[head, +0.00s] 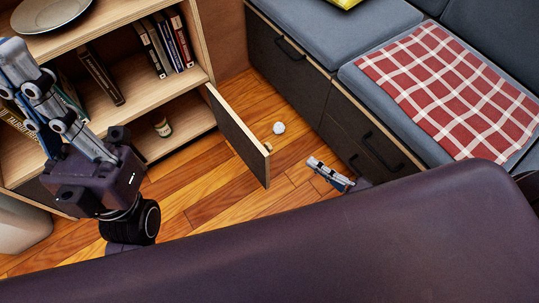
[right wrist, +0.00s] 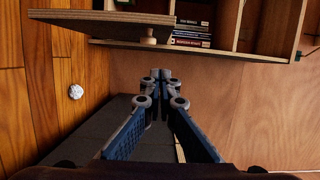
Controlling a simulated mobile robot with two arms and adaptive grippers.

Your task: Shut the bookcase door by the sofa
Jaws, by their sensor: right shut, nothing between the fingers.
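The bookcase (head: 205,45) stands at the upper left of the head view. Its low dark door (head: 238,137) stands open, swung out over the floor, with a small round knob (head: 268,147) near its free end. In the right wrist view the door (right wrist: 115,22) and knob (right wrist: 149,38) show at the top, beyond the fingertips. My right gripper (head: 314,163) is shut and empty, to the right of the door and apart from it. It also shows in the right wrist view (right wrist: 161,76). My left gripper (head: 12,68) is in front of the shelves; its finger gap is unclear.
The grey sofa (head: 310,35) with dark drawers and a red checked blanket (head: 455,90) is on the right. A white ball (head: 279,128) lies on the wooden floor between door and sofa.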

